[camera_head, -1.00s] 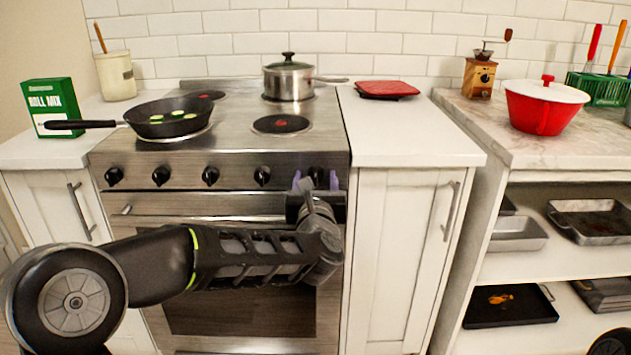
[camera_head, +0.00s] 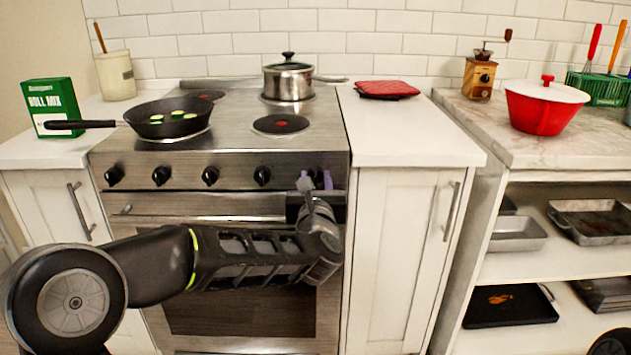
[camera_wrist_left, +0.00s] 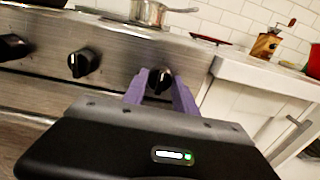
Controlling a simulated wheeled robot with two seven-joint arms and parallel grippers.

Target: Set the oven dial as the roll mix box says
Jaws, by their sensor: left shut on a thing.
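The oven (camera_head: 225,215) has a row of black dials on its front panel. My left gripper (camera_head: 316,180) is at the rightmost dial, and its purple fingers are shut on it. In the left wrist view this dial (camera_wrist_left: 161,80) shows between the two purple fingertips (camera_wrist_left: 159,83). The dial's setting cannot be read, and in the head view the gripper hides most of it. The green roll mix box (camera_head: 53,105) stands upright on the left counter. Its name is readable; its smaller print is not. My right gripper is out of view.
A black pan (camera_head: 185,128) with green slices sits on the stove, its handle reaching in front of the box. A lidded pot (camera_head: 288,82) stands behind. The neighbouring dial (camera_wrist_left: 83,63) is left of my fingers. The right counter's front (camera_head: 415,145) is clear.

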